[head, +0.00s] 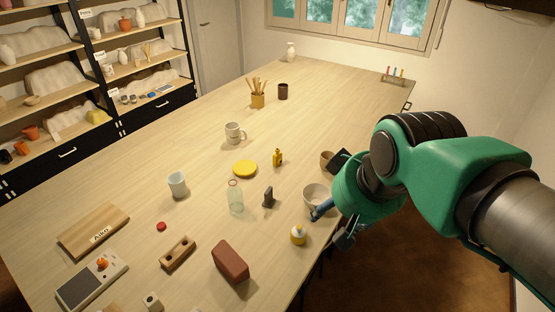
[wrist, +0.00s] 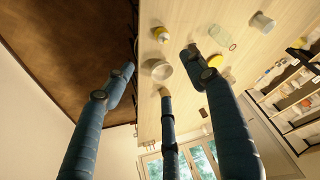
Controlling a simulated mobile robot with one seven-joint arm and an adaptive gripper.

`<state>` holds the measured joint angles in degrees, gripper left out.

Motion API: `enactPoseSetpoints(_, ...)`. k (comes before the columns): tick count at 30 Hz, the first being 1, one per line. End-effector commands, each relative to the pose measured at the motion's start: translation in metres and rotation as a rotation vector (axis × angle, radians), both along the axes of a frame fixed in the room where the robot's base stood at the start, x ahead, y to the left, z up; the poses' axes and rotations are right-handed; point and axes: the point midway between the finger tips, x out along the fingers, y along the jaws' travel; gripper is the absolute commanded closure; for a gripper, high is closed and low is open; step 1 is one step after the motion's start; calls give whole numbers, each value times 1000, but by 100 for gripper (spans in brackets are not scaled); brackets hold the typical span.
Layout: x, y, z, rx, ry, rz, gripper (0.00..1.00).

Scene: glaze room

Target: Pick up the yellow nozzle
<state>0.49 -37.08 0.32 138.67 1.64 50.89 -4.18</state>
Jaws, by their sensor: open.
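Two small yellow items could be the yellow nozzle, and I cannot tell which it is. A rounded yellow piece with a pale part (head: 298,236) stands near the table's right edge, just in front of the white bowl; it also shows near the top of the wrist view (wrist: 161,35). A slimmer yellow piece (head: 278,158) stands upright farther back, beside the yellow disc. My gripper (head: 334,226) is at the table's right edge, by the white bowl. In the wrist view its blue fingers (wrist: 160,74) are spread and empty, apart from both yellow pieces.
The white bowl (head: 316,196) is close beside my fingers. A brown cup (head: 326,161) is partly behind my arm. A clear bottle (head: 235,198), a dark upright piece (head: 268,197) and a red-brown block (head: 230,262) stand left. The table's (head: 330,92) far part has free room.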

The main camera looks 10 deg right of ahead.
Motion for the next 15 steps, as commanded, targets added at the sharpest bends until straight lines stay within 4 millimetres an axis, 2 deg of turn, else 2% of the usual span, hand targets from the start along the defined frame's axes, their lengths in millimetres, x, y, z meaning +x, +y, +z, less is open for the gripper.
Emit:
enactPoseSetpoints(7, 61, 3, 19, -5, 21, 62, 44)
enactPoseSetpoints(15, 130, 4, 29, -9, 40, 132, 44)
